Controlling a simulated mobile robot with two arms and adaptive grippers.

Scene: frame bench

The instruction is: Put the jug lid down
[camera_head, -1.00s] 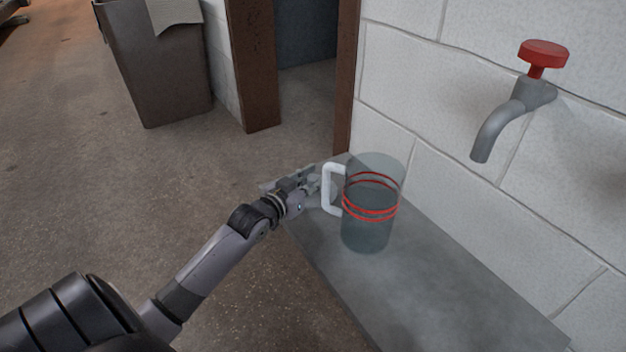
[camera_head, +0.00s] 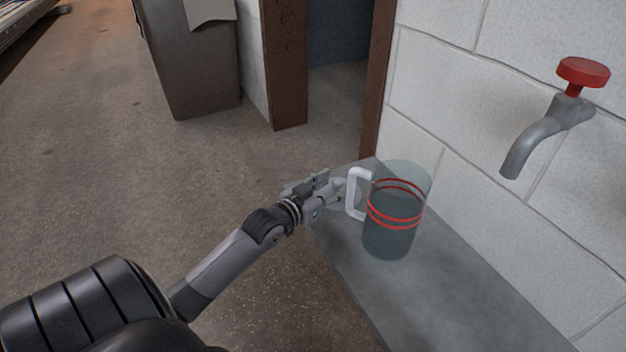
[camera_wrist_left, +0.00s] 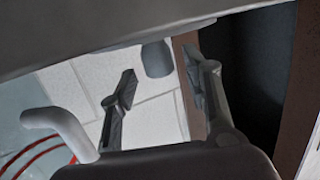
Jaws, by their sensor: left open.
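The jug (camera_head: 393,222) is clear and bluish, with red rings and a white handle (camera_head: 355,195). It stands upright on the grey ledge (camera_head: 430,285). My left gripper (camera_head: 334,189) is over the ledge's far left end, beside the handle. In the left wrist view its two fingers (camera_wrist_left: 163,97) are apart with nothing seen between them. The jug (camera_wrist_left: 38,158) and its handle (camera_wrist_left: 62,132) show at lower left there. I cannot make out the jug lid for certain; a pale edge by the gripper may be lid or ledge. My right gripper is not in view.
A grey tap (camera_head: 540,135) with a red knob (camera_head: 583,73) sticks out from the white block wall (camera_head: 470,190) behind the ledge. A brown door post (camera_head: 378,85) rises past the ledge's far end. A dark bin (camera_head: 195,65) stands on the floor. The ledge's near part is clear.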

